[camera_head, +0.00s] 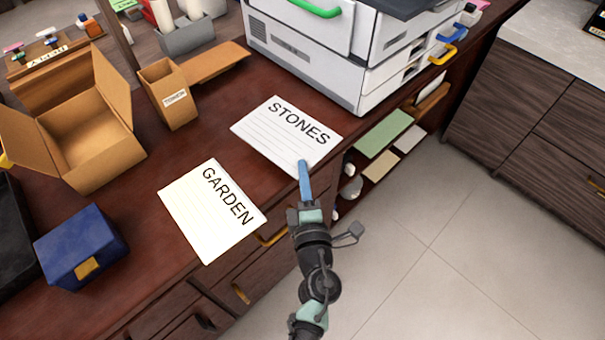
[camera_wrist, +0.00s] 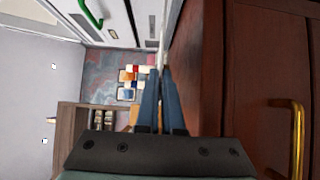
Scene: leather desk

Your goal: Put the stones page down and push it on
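The white STONES page (camera_head: 275,132) lies flat, or nearly flat, over the desk top, its front corner reaching the desk's front edge. My gripper (camera_head: 303,166) is at that front corner, coming from the floor side. In the wrist view my blue fingers (camera_wrist: 160,72) are close together, with the page's thin pale edge (camera_wrist: 164,45) seen edge-on at their tips, beside the desk top. They appear shut on the page. I cannot tell whether the page touches the desk all along.
The GARDEN page (camera_head: 205,220) lies left of the STONES page. A white drawer unit (camera_head: 305,60) stands close behind it. A small open carton (camera_head: 168,95), a larger open box (camera_head: 90,135) and a blue box (camera_head: 80,250) stand further left. A yellow drawer handle (camera_wrist: 297,135) is near my gripper.

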